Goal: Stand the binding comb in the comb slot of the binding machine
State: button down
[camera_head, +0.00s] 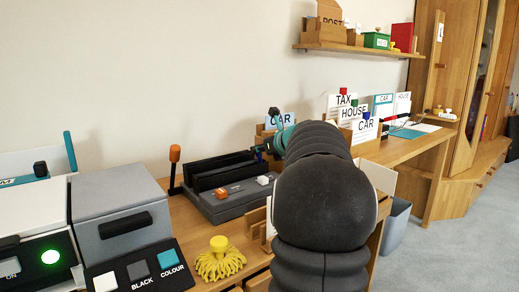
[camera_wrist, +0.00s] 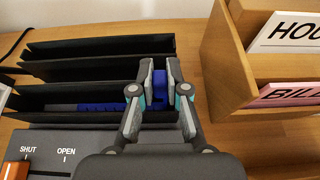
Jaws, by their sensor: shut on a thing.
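The binding machine (camera_head: 236,204) is a dark grey box with tall black plates at its back; in the wrist view, its black slot walls (camera_wrist: 95,47) run left to right. My gripper (camera_wrist: 160,72) is shut on a blue tab of the binding comb. The comb's blue toothed strip (camera_wrist: 100,107) stretches left from the fingers, low between the black walls of the front slot. I cannot tell whether it touches the slot floor. In the head view my arm hides most of the gripper and the comb.
An orange slider (camera_wrist: 14,170) sits by SHUT and OPEN labels on the machine. A wooden rack (camera_wrist: 232,75) with HOUSE and BILL cards stands close to the right of my gripper.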

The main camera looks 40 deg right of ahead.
jog(key=shift+f, duration=0.2)
jog(key=c, duration=0.6)
grip_release()
jog(key=shift+r+p, duration=2.35)
jog(key=shift+r, duration=1.65)
